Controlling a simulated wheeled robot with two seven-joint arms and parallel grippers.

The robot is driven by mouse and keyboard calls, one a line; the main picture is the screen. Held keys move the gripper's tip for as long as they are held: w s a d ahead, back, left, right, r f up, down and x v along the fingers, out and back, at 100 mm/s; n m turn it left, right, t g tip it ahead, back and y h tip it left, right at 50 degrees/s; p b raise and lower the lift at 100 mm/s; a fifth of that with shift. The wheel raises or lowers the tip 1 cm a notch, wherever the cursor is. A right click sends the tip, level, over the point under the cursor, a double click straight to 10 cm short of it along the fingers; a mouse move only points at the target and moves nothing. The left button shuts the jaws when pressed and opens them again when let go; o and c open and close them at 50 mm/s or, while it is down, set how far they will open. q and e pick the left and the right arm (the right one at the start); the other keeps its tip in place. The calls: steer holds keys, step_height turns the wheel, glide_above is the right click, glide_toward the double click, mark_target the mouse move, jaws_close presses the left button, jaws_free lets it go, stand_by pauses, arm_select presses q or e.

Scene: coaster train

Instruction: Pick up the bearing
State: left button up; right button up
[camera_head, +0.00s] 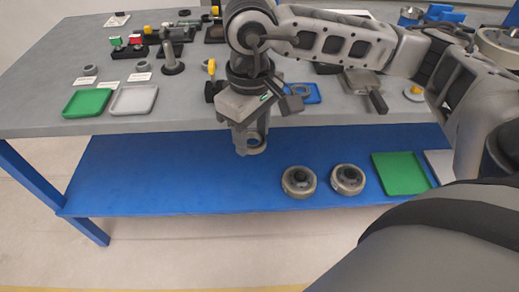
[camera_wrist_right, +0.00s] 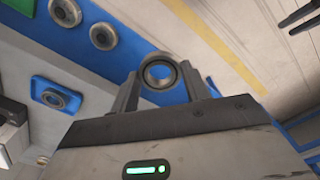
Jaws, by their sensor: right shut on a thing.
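My right gripper (camera_head: 250,146) reaches down in front of the grey table's front edge, above the blue lower shelf. It is shut on a ring-shaped metal bearing (camera_head: 256,144), which shows between the fingertips. In the right wrist view the bearing (camera_wrist_right: 159,74) sits between the two fingers of my right gripper (camera_wrist_right: 160,85), with its open bore facing the camera. Another ring-shaped part (camera_head: 300,90) lies in a blue holder (camera_head: 313,98) on the table; it also shows in the right wrist view (camera_wrist_right: 54,98).
Two round metal parts (camera_head: 299,181) (camera_head: 348,179) and a green tray (camera_head: 401,173) are on the blue shelf (camera_head: 170,175). On the grey table (camera_head: 45,100) stand a green tray (camera_head: 87,103), a grey tray (camera_head: 134,99) and several small parts. The shelf's left part is clear.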

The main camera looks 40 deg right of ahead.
mark_target(253, 152)
steer(key=shift+w+d+f+p, duration=0.1)
steer(key=shift+f+p, duration=0.2)
steer(key=shift+f, duration=1.25)
steer(key=shift+w+f+p, duration=0.1)
steer(key=shift+f+p, duration=0.2)
steer(key=shift+f, duration=1.2)
steer(key=shift+c, duration=0.5)
steer(key=c, duration=0.3)
